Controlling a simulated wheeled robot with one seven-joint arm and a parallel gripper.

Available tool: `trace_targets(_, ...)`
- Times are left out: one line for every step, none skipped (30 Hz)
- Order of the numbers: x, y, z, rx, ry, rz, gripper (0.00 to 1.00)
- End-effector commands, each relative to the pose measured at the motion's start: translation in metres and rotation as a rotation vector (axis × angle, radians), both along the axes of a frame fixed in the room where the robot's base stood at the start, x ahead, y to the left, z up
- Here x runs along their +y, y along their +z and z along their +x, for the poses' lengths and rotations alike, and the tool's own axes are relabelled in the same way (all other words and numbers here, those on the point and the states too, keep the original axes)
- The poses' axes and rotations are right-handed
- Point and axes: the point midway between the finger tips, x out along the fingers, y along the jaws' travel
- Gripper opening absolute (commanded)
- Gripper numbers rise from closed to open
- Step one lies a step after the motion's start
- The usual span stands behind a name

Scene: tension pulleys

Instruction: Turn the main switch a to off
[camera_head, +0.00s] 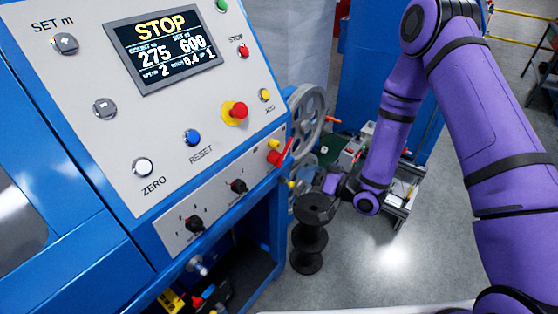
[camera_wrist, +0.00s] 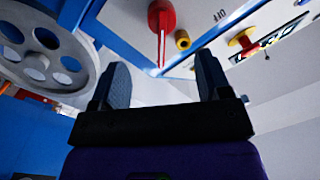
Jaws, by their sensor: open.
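The main switch a is most likely the red lever-shaped switch (camera_head: 278,154) at the right end of the lower panel strip. In the wrist view the red switch (camera_wrist: 161,22) is at the top, its narrow handle pointing down in the picture. A label reading OFF shows to its right. My gripper (camera_wrist: 162,62) is open, with its two dark fingers apart and nothing between them. The switch appears beyond the fingertips, with no visible contact. In the head view my gripper is right of and below the switch, its fingers hard to make out.
The control panel has a STOP display (camera_head: 163,45), a red knob on yellow (camera_head: 236,112), a blue button (camera_head: 192,137) and black selectors. A grey spoked wheel (camera_head: 307,115) is beside the panel edge. A black spool (camera_head: 308,247) stands below. Floor at right is clear.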

Motion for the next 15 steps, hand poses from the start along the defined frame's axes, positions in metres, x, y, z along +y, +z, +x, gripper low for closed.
trace_targets(0.001,-0.002,-0.001,0.002,0.002,0.01,0.7)
trace_targets(0.002,-0.002,-0.001,0.001,0.004,0.014,0.7)
trace_targets(0.004,-0.002,0.0,0.001,0.005,0.018,0.7)
trace_targets(0.006,-0.003,0.001,0.001,0.006,0.018,0.7)
trace_targets(0.009,-0.003,0.002,0.001,0.007,0.019,0.7)
trace_targets(0.013,-0.002,0.005,0.0,0.007,0.018,0.7)
trace_targets(0.016,-0.002,0.007,-0.001,0.008,0.018,0.7)
trace_targets(0.02,-0.002,0.01,-0.001,0.006,0.019,0.7)
trace_targets(0.026,-0.002,0.013,-0.001,0.007,0.019,0.7)
trace_targets(0.03,-0.002,0.016,-0.001,0.008,0.018,0.7)
trace_targets(0.035,-0.002,0.02,-0.002,0.007,0.017,0.7)
trace_targets(0.041,-0.002,0.024,-0.001,0.007,0.017,0.7)
trace_targets(0.046,-0.002,0.027,-0.001,0.008,0.018,0.7)
trace_targets(0.05,-0.002,0.03,-0.002,0.007,0.019,0.7)
trace_targets(0.055,-0.002,0.034,-0.002,0.006,0.017,0.7)
